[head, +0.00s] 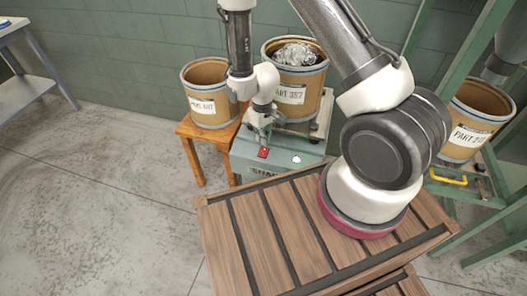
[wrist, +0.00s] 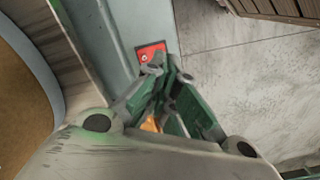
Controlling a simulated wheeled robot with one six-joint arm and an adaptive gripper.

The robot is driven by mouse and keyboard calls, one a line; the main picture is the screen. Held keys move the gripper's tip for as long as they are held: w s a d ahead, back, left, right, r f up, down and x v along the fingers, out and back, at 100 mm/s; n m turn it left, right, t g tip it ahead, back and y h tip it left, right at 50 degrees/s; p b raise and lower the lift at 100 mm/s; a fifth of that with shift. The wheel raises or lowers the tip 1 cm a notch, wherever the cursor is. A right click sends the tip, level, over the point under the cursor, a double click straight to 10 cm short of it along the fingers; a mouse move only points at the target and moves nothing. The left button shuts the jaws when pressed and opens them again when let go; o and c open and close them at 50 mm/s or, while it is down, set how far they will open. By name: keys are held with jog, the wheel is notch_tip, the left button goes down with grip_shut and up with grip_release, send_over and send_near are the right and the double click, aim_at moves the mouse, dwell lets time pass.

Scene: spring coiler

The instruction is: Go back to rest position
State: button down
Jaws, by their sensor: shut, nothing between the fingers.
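My gripper (head: 263,136) is shut and empty. In the head view it hangs just above the red switch (head: 263,152) on the grey-green machine box (head: 246,161). In the wrist view my gripper (wrist: 165,68) has its green-sided fingers together, with the tips at the lower edge of the same red switch (wrist: 151,49). I cannot tell whether the tips touch it. My fingers hide part of the switch in the wrist view.
A bin of shiny metal parts (head: 291,90) stands on the machine, close behind my gripper. Another bin (head: 209,98) stands on a wooden stool at left, and a third (head: 470,128) at right by a green frame (head: 424,117). A wooden crate (head: 240,245) is in front. Floor at left is clear.

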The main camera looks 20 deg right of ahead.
jog(key=s+d+r+g+h, duration=0.1)
jog(key=s+d+r+g, duration=0.2)
jog(key=s, duration=0.4)
jog(key=s+d+r+m+t, duration=0.1)
jog(key=s+d+r, duration=0.3)
jog(key=r, duration=0.9)
jog(key=s+d+r+m+t, duration=0.2)
jog(key=s+d+r+t, duration=0.2)
jog(key=r, duration=1)
jog(key=s+d+r+m+t+y, duration=0.1)
jog(key=s+d+r, duration=0.3)
jog(key=r, duration=0.9)
jog(key=shift+r+m+t, duration=0.15)
jog(key=shift+m+t, duration=0.25)
jog(key=shift+t, duration=0.3)
